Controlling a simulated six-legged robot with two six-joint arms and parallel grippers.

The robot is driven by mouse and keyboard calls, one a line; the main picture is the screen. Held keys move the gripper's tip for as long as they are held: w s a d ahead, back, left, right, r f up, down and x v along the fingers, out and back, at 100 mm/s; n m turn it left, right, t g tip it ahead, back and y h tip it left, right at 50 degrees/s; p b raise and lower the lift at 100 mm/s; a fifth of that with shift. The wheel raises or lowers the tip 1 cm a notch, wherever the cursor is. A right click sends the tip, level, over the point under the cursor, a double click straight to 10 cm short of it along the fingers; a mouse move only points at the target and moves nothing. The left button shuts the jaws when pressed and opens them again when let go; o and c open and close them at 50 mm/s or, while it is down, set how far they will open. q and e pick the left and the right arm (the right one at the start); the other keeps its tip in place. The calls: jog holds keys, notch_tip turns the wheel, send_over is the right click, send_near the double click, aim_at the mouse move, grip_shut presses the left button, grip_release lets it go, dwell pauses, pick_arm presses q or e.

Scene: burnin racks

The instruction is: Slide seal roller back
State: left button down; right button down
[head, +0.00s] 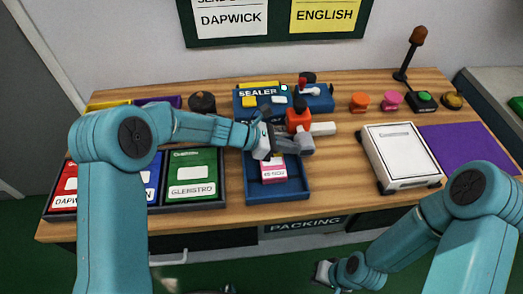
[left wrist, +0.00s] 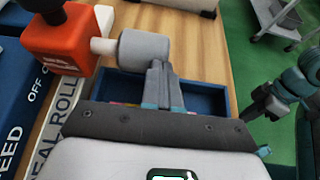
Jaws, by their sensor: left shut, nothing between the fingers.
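The seal roller has an orange-red block (head: 298,118) beside the blue sealer (head: 262,98). In the left wrist view the block (left wrist: 62,38) has a short white shaft and a grey cylinder (left wrist: 146,48) on its end. My left gripper (head: 296,145) is over the blue tray, in front of the block. Its fingers (left wrist: 162,82) are shut with nothing between them, close to the grey cylinder's near side; I cannot tell whether they touch it. My right gripper (head: 324,272) is low in front of the bench; its jaw state is unclear.
A blue tray (head: 278,192) holds a pink-and-white box (head: 273,170) below my left gripper. Green, blue and red boxes (head: 190,176) lie to the left. A white device (head: 401,152), purple mat (head: 462,150) and several coloured buttons (head: 391,100) are to the right.

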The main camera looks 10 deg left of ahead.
pick_arm(q)
jog(key=d, duration=0.2)
jog(key=w+d, duration=0.1)
jog(key=d, duration=0.1)
jog(key=w+d, duration=0.1)
jog(key=d, duration=0.2)
jog(key=shift+d+r, duration=0.1)
jog(key=shift+d, duration=0.2)
pick_arm(e)
jog(key=shift+s+a+f, duration=0.15)
jog(key=shift+a+f, duration=0.05)
jog(key=shift+a, duration=0.1)
pick_arm(q)
jog(key=shift+r, duration=0.1)
